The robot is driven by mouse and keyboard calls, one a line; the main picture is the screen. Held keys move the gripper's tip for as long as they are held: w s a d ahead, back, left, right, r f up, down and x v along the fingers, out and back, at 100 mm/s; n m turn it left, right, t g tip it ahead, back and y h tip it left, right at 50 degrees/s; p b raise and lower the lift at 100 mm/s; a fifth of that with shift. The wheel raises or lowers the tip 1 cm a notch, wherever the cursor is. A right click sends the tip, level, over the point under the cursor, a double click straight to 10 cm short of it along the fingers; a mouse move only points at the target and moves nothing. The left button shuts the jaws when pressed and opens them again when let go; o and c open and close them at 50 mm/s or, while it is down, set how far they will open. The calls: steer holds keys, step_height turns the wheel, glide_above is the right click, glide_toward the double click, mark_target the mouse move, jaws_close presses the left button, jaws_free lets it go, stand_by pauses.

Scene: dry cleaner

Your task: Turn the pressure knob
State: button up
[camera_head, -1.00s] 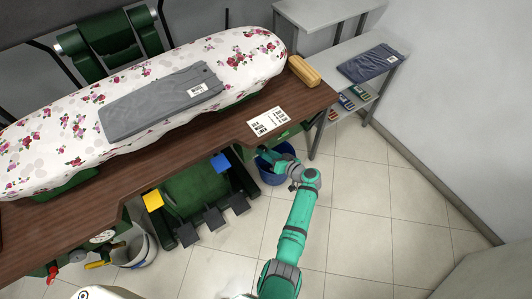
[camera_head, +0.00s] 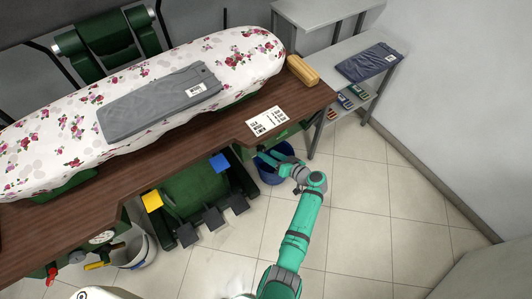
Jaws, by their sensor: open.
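I cannot make out a pressure knob for certain. A round pale gauge-like dial (camera_head: 103,237) shows under the table's left part, with a red handle (camera_head: 52,274) and a yellow handle (camera_head: 96,265) below it. My teal arm reaches up from the bottom to the table's front right edge, above a blue bucket. Its last visible link points left under the tabletop.
The ironing table's brown top (camera_head: 226,135) carries a floral board (camera_head: 60,145), folded grey trousers (camera_head: 160,105) and a printed sheet (camera_head: 268,121). Pedals (camera_head: 213,218) stand on the floor below. The blue bucket (camera_head: 270,176) is beside my wrist. Floor to the right is clear.

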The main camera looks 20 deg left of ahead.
steer(key=v, duration=0.7)
steer(key=shift+d, duration=0.35)
steer(key=shift+s+r, duration=0.1)
steer(key=shift+s, duration=0.05)
